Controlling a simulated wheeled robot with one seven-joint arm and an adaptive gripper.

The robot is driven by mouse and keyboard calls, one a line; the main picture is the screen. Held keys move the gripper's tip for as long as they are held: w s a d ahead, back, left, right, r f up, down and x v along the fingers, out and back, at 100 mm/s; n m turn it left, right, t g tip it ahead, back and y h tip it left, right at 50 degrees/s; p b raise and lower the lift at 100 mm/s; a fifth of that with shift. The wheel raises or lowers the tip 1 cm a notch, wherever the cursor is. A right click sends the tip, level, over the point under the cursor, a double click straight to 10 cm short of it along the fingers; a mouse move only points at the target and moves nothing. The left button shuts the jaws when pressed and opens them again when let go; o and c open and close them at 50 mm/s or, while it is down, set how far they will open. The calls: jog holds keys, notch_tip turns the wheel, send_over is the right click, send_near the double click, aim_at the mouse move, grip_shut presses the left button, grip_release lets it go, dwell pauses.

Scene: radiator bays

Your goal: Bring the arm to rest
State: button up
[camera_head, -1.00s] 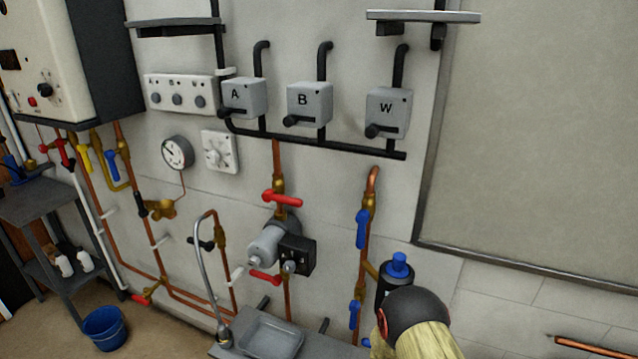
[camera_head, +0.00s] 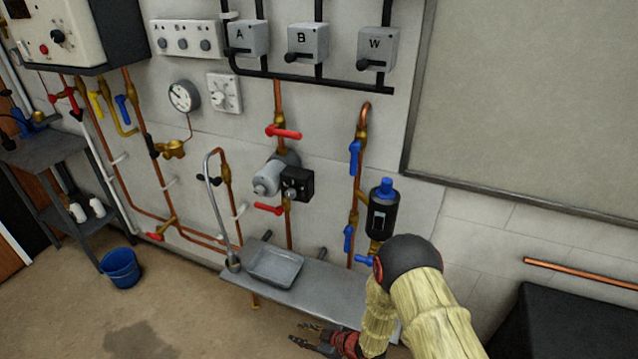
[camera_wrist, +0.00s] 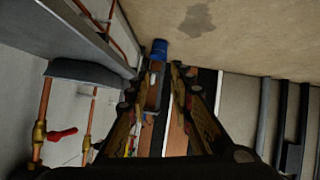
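My arm, with pale yellowish sleeves and a dark round joint, reaches in at the lower right of the head view. My gripper (camera_head: 302,334) is low in front of the grey wall shelf (camera_head: 330,293), near the bottom edge of the picture. Its fingertips stand apart and it looks empty. In the wrist view my gripper (camera_wrist: 167,72) shows two fingers with a gap between them, and the far floor and wall lie beyond.
Copper pipes with red and blue valve handles line the wall. A tray (camera_head: 273,268) sits on the shelf. A blue bucket (camera_head: 121,268) stands on the floor at left, also in the wrist view (camera_wrist: 159,48). A black box-like thing (camera_head: 560,322) stands at right. Floor between is clear.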

jog(key=s+d+f+m+g+h, duration=0.25)
jog(key=d+f+h, duration=0.3)
jog(key=d, duration=0.45)
jog(key=s+d+r+m+g+h, duration=0.1)
jog(key=s+d+r+m+h, duration=0.15)
jog(key=d+r, duration=0.4)
jog(key=s+d+r+m+g+h, duration=0.1)
jog(key=s+d+r+m+h, duration=0.15)
jog(key=d+r, duration=0.4)
jog(key=s+r+m+t, duration=0.1)
jog(key=s+r, duration=0.4)
jog(key=r, duration=0.8)
jog(key=s+d+r+m+t, duration=0.1)
jog(key=s+r+m, duration=0.2)
jog(key=r, duration=1)
jog(key=s+r+m+t, duration=0.2)
jog(key=s+r+m, duration=0.1)
jog(key=s+r, duration=0.6)
notch_tip(320, 180, up, 4)
jog(key=shift+d, duration=0.3)
jog(key=shift+o, duration=1)
jog(key=shift+y, duration=0.25)
